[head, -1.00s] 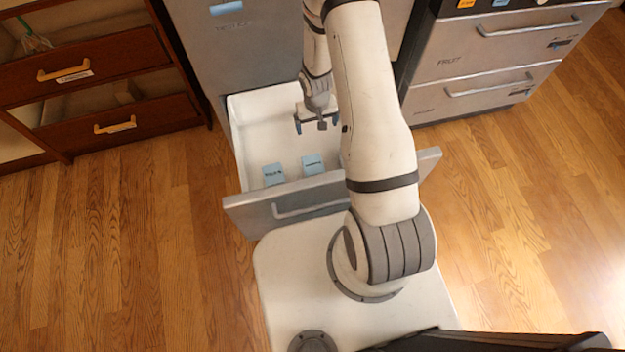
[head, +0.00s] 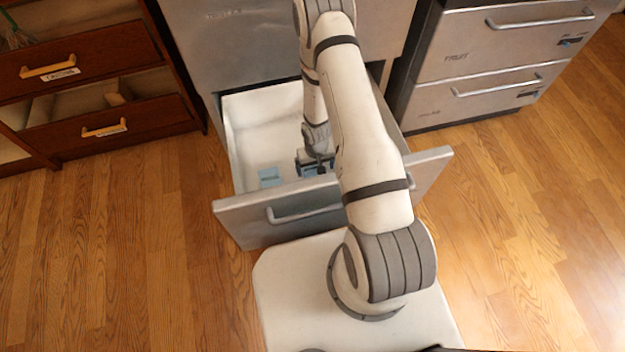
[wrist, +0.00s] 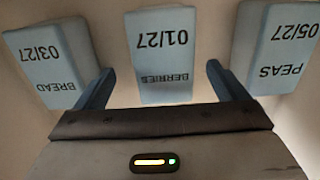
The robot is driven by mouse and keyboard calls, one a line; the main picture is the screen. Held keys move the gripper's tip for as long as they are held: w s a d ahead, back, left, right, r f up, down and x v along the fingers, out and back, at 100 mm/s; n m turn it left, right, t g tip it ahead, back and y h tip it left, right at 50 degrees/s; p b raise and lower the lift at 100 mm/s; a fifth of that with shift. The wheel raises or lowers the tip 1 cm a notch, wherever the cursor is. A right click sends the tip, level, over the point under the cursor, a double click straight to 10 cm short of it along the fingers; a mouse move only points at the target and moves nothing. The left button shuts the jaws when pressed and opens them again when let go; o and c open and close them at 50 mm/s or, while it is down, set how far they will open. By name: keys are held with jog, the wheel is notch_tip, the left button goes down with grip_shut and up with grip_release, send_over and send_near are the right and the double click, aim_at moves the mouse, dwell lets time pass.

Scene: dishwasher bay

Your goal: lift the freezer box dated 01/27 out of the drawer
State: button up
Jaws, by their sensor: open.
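The box marked 01/27 BERRIES (wrist: 162,62) is light blue on top with white sides. It stands in the middle of the wrist view, its lettering upside down. My gripper (wrist: 160,68) is open, with one dark blue finger on each side of this box near its label end. I cannot tell how deep the fingers reach, and no grip shows. In the head view my gripper (head: 314,167) is low inside the open drawer (head: 240,125), near its front, and my arm hides part of the drawer.
In the wrist view, a box marked 03/27 BREAD (wrist: 48,62) stands on the left and one marked 05/27 PEAS (wrist: 280,50) on the right, with gaps between. The drawer front (head: 235,218) is close to my gripper. The drawer's back left is clear.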

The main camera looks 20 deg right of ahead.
aim_at(314, 172)
jog(key=f+b, duration=0.3)
jog(key=f, duration=0.1)
jog(key=shift+a+f, duration=0.1)
jog(key=shift+a, duration=0.1)
jog(key=c, duration=1.3)
